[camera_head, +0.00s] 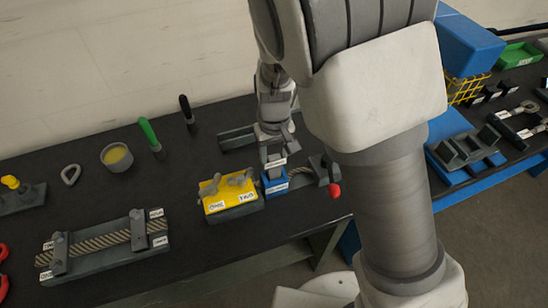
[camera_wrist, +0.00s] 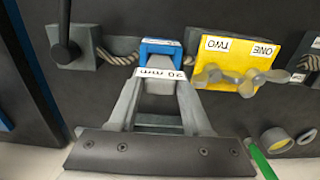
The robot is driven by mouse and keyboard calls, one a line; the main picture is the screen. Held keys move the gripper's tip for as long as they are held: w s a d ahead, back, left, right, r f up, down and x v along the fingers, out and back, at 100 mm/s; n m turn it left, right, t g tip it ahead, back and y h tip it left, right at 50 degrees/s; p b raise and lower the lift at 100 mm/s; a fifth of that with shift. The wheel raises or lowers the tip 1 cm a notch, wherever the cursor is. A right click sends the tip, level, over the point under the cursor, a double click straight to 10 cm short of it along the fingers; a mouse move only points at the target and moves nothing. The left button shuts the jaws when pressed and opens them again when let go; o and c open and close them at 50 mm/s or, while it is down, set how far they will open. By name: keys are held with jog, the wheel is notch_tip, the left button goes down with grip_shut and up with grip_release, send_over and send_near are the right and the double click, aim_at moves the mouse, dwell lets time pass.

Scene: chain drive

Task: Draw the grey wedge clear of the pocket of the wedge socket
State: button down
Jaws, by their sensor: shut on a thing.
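The blue wedge socket (camera_head: 275,182) stands on the dark bench beside the yellow block, with a white label on its front. It also shows in the wrist view (camera_wrist: 160,46), just beyond my fingertips. My gripper (camera_head: 272,152) is shut on the wedge, directly above the socket in the head view. My gripper (camera_wrist: 161,92) hides part of the socket mouth, so I cannot tell how much of the wedge is inside the pocket.
A rope (camera_head: 300,171) runs from the socket to a grey block with a red-knobbed lever (camera_head: 334,189). The yellow block (camera_head: 226,193) with grey wing nuts stands close on the left. A rope fixture (camera_head: 105,243) lies front left. Green (camera_head: 149,134) and black handles stand behind.

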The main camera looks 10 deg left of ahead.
jog(key=shift+r+p, duration=3.35)
jog(key=shift+r, duration=1.25)
